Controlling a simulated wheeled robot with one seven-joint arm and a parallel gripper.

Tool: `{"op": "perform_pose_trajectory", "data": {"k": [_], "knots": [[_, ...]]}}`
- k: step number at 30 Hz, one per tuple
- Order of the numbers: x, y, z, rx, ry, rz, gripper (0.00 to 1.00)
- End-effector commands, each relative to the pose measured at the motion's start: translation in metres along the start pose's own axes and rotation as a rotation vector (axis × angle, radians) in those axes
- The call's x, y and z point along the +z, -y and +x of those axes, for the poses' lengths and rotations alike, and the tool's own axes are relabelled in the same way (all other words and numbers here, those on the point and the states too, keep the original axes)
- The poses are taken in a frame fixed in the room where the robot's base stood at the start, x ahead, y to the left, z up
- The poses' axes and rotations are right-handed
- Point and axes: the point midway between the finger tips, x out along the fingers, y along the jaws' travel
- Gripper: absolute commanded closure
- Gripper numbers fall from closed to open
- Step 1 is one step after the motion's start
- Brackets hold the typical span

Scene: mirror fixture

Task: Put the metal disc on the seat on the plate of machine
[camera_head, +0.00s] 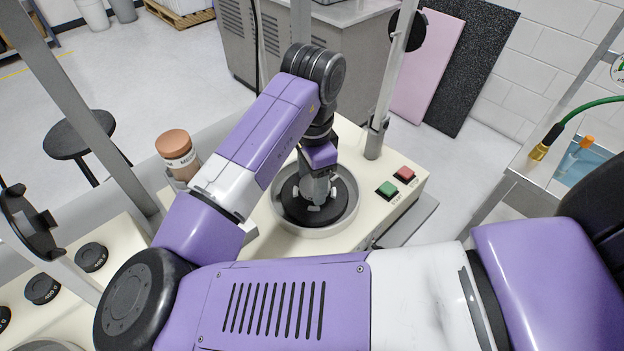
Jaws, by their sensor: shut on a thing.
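The machine is a cream bench unit with a round grey basin (352,212), and a dark round plate (293,207) lies inside it. My gripper (316,203) points down over this plate, close to its surface. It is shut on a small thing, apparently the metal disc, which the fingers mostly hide. Small pale metal pieces show around the fingertips; I cannot tell which belong to the seat. I cannot tell whether the held thing touches the plate.
Green (387,189) and red (404,174) buttons sit right of the basin. A grey post (385,105) rises behind it. A brown-capped jar (176,152) stands left of my arm. Black 400 g weights (92,257) lie at lower left. A grey cabinet (350,62) stands behind.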

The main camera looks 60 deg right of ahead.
Motion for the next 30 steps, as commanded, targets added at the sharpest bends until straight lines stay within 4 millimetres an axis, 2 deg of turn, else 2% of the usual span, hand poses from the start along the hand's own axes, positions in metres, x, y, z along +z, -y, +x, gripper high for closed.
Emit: {"op": "perform_pose_trajectory", "data": {"k": [16,17,19,20,30], "knots": [[0.0,0.0,0.013,0.001,0.0,0.0,0.94],[0.0,0.0,0.013,0.002,0.0,0.0,0.35],[0.0,-0.001,0.014,0.003,0.001,0.0,0.21],[0.0,-0.001,0.014,0.004,0.001,0.0,0.19],[-0.001,-0.003,0.016,0.011,0.0,0.001,0.19]]}}
